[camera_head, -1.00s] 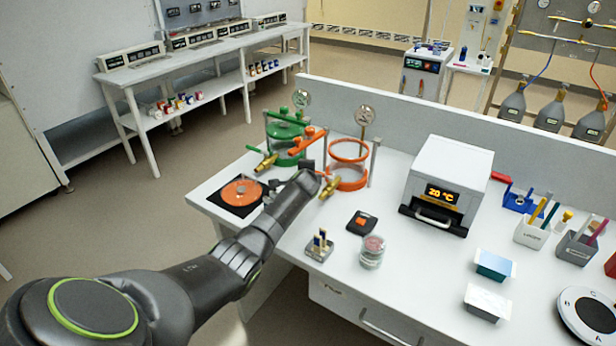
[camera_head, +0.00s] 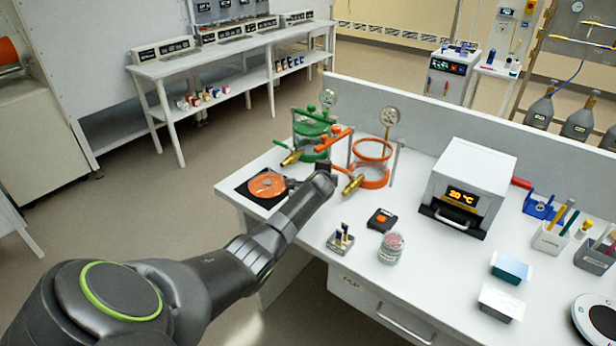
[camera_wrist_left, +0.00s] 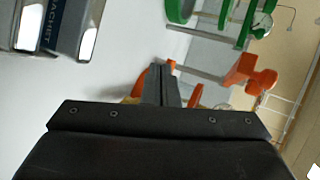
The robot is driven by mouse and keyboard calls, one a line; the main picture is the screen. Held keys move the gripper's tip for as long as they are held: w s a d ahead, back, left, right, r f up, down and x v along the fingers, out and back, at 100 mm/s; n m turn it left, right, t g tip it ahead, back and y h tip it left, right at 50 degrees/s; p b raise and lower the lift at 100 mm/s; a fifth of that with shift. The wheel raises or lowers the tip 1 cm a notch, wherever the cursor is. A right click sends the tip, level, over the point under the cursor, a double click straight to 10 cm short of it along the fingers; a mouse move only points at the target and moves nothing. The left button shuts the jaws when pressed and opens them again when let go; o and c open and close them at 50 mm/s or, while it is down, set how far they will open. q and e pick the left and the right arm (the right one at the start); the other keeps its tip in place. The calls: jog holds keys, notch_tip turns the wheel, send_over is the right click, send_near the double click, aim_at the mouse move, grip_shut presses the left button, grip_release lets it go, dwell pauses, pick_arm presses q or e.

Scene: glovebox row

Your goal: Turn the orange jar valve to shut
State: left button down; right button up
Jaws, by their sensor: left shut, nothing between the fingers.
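The orange jar (camera_head: 371,179), a clear vessel with orange rings, stands at the back left of the white bench. Its brass valve (camera_head: 352,184) points toward the front left. An orange bar (camera_head: 333,138) lies between it and the green jar (camera_head: 312,132); an orange part (camera_wrist_left: 250,75) also shows in the left wrist view. My left gripper (camera_wrist_left: 161,84) is shut and empty. In the head view its wrist is just left of the brass valve, fingertips hidden. In the wrist view, orange and brass parts show behind the fingers; contact cannot be told. My right gripper is not in view.
A black mat with an orange disc (camera_head: 267,185) lies left of my arm. A gauge (camera_head: 389,117) rises behind the orange jar. A small holder (camera_head: 340,242), a dark block with an orange top (camera_head: 382,220) and a clear dish (camera_head: 391,247) stand in front. An oven (camera_head: 468,185) stands right.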

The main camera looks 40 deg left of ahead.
pick_arm(q)
jog(key=s+r, duration=0.4)
jog(key=s, duration=0.4)
jog(key=shift+s+r, duration=0.2)
jog(key=shift+r, duration=0.05)
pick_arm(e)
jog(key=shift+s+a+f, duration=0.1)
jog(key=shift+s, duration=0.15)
pick_arm(q)
jog(key=shift+f, duration=0.1)
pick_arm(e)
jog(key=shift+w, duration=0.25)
